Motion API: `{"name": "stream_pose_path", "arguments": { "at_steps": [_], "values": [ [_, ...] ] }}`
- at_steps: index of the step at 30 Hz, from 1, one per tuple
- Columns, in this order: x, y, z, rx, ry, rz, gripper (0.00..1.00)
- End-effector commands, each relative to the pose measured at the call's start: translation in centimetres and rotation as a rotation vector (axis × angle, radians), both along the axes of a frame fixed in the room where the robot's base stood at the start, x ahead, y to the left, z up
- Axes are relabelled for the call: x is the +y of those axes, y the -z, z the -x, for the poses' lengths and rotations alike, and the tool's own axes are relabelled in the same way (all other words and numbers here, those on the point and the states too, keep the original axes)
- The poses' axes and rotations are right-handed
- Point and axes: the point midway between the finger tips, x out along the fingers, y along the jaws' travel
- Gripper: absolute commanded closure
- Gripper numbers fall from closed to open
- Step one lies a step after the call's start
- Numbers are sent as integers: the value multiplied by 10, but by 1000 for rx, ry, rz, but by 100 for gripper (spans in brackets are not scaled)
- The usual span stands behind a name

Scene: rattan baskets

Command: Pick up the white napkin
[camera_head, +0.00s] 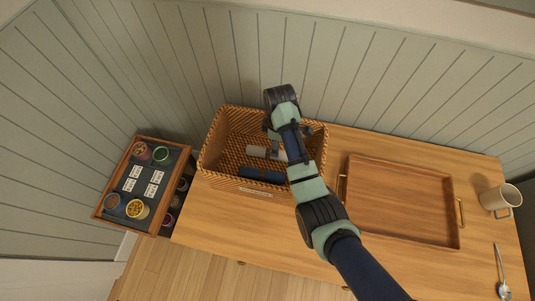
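A rattan basket (216,142) stands on the wooden counter against the panelled wall. Inside it lies a small rolled white napkin (256,151), its right part overlapped by my gripper. My gripper (276,149) reaches down into the basket from above, at the right part of the white napkin. The fingers are small and partly hidden by my arm, so I cannot tell whether they are open or touch the napkin. A dark blue rolled napkin (262,174) lies along the basket's front wall.
A wooden tray (400,198) with brass handles lies empty right of the basket. A white mug (500,197) and a spoon (502,275) are at the far right. A dark tray (144,185) with several small bowls and cards stands at left. The counter's front strip is clear.

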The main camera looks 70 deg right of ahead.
Motion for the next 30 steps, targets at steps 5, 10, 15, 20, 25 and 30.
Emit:
{"name": "stream_pose_path", "arguments": {
  "at_steps": [5, 10, 15, 20, 25, 30],
  "values": [
    [1, 10, 0, 1, -1, -2, 28],
    [1, 25, -1, 0, 0, 0, 28],
    [3, 47, 0, 1, 0, -1, 28],
    [3, 72, -1, 0, 0, 1, 28],
    [2, 76, -1, -1, 0, 2, 28],
    [2, 76, -1, -1, 0, 2, 38]
  ]
}}
